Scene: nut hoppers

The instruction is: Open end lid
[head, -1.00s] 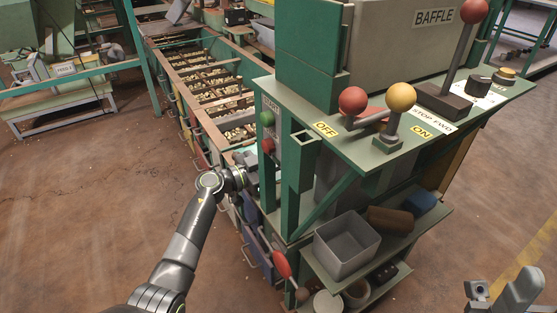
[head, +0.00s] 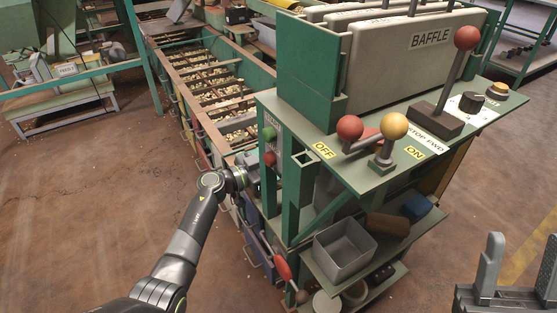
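I cannot pick out an end lid with certainty. The long row of open hoppers (head: 197,88) holds nuts, and its near end runs behind the green control stand (head: 293,190). My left gripper (head: 251,172) is at the near end of that row, beside the stand's green post. Its fingertips are hidden or too small, so I cannot tell whether it is open or touching anything. My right gripper (head: 521,246) is at the bottom right, with its two grey fingers wide apart and nothing between them. It is clear of the stand.
The stand's top carries a red-knobbed lever (head: 350,130), a yellow-knobbed lever (head: 394,128) and a tall baffle lever (head: 466,40). A grey bin (head: 344,250) sits on a lower shelf. A red handle (head: 283,266) sticks out at the lower front. Brown floor (head: 90,200) at left is free.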

